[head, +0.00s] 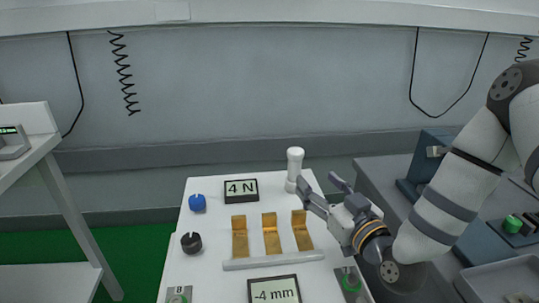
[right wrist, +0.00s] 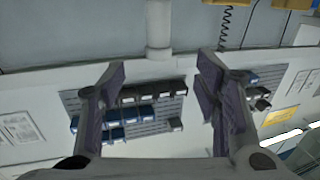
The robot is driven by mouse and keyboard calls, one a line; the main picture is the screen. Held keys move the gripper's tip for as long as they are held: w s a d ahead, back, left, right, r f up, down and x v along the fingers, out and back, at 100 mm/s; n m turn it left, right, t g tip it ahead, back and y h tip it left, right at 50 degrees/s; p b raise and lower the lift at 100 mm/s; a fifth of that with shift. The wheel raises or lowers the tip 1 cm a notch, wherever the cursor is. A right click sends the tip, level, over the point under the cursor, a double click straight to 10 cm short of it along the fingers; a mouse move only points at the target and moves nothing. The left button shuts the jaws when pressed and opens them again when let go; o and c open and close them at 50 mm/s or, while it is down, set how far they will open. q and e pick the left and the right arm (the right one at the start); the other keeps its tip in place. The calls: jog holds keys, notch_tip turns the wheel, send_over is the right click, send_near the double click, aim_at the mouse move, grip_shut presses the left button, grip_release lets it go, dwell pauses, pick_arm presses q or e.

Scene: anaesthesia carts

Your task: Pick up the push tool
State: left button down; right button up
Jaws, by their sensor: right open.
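The push tool (head: 294,168) looks like a white upright post with a rounded head, standing at the back right of the white table. A white post, likely the same tool, also shows at the top middle of the right wrist view (right wrist: 159,28), roughly centred between the fingers but beyond their tips. My right gripper (head: 318,184) reaches in from the right, just right of the tool's lower part. Its fingers (right wrist: 163,70) are spread and nothing is between them. In the head view I cannot tell whether a finger touches the tool. My left gripper is out of view.
The white table (head: 215,276) holds a blue knob (head: 197,203), a black knob (head: 191,243), a "4 N" display (head: 241,190), a "-4 mm" display (head: 274,290), three brass brackets (head: 271,240) and a grey bar (head: 273,260). A grey cart (head: 385,172) stands right, under my arm.

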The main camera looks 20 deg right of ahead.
aim_at(298, 163)
jog(key=shift+w, duration=0.35)
jog(key=w+b, duration=0.1)
jog(key=w, duration=1)
jog(key=shift+f, duration=0.2)
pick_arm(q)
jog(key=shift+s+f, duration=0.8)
pick_arm(e)
grip_shut()
